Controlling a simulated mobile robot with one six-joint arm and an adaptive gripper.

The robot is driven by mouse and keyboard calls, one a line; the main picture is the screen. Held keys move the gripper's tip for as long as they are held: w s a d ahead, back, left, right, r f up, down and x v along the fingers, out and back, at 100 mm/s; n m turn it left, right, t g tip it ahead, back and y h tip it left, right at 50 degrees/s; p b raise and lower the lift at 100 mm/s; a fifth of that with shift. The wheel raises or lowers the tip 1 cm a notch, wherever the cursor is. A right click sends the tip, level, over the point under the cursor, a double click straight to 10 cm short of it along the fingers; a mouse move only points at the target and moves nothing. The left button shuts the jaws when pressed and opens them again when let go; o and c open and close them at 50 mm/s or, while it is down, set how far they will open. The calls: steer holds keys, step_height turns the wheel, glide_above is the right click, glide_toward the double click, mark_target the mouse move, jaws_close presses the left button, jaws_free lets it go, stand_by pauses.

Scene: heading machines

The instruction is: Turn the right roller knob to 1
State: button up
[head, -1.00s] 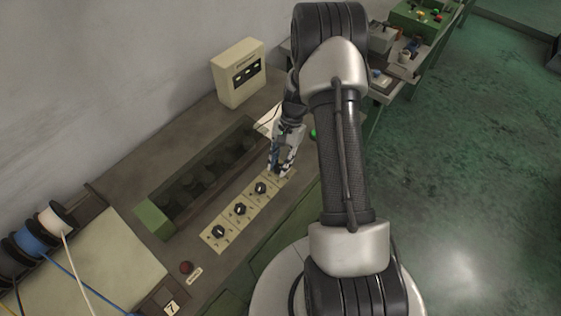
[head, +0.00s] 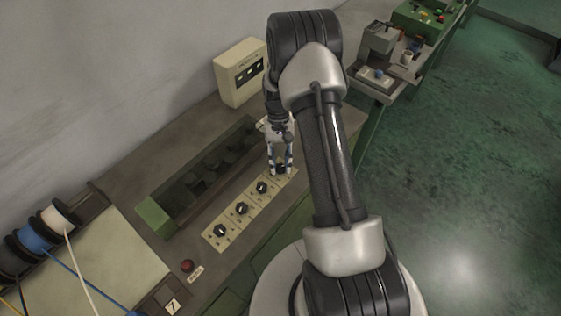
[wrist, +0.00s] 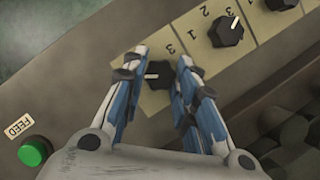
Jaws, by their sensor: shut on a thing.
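The right roller knob (wrist: 158,74) is black with a white pointer line. It sits at the far end of a row of knobs on cream number plates. In the wrist view its pointer lies nearly level across the picture. My gripper (wrist: 157,68) is shut on this knob, with one finger on each side. A printed 3 shows beside it; its other numbers are hidden by the fingers. In the head view my gripper (head: 281,170) stands upright over the knob and mostly covers it.
The neighbouring knob (head: 262,187) and more knobs (head: 242,208) run along the panel. A dark roller trough (head: 205,170) lies beside them. A green FEED button (wrist: 34,151) is near my gripper. A cream box (head: 240,73) stands behind.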

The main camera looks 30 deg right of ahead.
stand_by(0.4)
steer(key=o, duration=1)
steer(key=shift+o, duration=0.2)
steer(key=v, duration=1.2)
steer(key=shift+s+a, duration=0.1)
